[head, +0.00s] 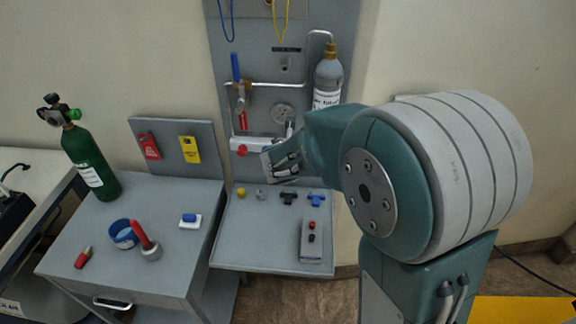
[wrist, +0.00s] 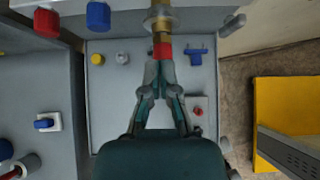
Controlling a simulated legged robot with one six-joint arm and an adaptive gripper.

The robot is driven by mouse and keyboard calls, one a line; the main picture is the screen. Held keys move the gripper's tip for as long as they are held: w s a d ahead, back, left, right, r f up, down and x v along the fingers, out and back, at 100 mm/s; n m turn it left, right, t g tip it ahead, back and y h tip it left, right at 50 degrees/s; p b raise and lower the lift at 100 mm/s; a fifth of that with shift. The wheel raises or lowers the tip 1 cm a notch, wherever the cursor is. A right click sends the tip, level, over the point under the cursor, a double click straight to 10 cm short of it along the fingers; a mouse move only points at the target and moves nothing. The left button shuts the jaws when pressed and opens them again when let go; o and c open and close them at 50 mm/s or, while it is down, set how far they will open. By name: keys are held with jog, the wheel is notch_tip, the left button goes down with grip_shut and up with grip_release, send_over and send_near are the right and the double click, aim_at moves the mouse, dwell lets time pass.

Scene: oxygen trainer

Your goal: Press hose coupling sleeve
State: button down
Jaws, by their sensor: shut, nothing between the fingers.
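In the wrist view a brass fitting (wrist: 161,22) with a red band (wrist: 163,48) at its near end hangs at the top centre; it looks like the hose coupling, but I cannot tell which part is the sleeve. My gripper (wrist: 162,62) is shut and empty, its fingertips together at the near end of the red band. I cannot tell whether they touch it. In the head view my gripper (head: 280,162) is in front of the upright panel, above the shelf. My arm and gripper hide part of the panel there, and I cannot make out the coupling.
A grey gas bottle (head: 328,72) is fixed to the panel. A cart (head: 175,265) with a green cylinder (head: 90,160) stands at left.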

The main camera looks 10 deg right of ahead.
jog(key=v, duration=0.8)
jog(key=shift+s+a, duration=0.15)
jog(key=shift+r, duration=0.1)
dwell(0.4)
jog(key=s+d+r+m+g+y, duration=0.1)
jog(key=s+r+m, duration=0.1)
jog(key=s+m, duration=0.9)
jog(key=s+d+r+m+g+y, duration=0.2)
jog(key=s+m, duration=0.9)
jog(key=m, duration=1)
jog(key=shift+d+r, duration=0.3)
jog(key=shift+r, duration=0.55)
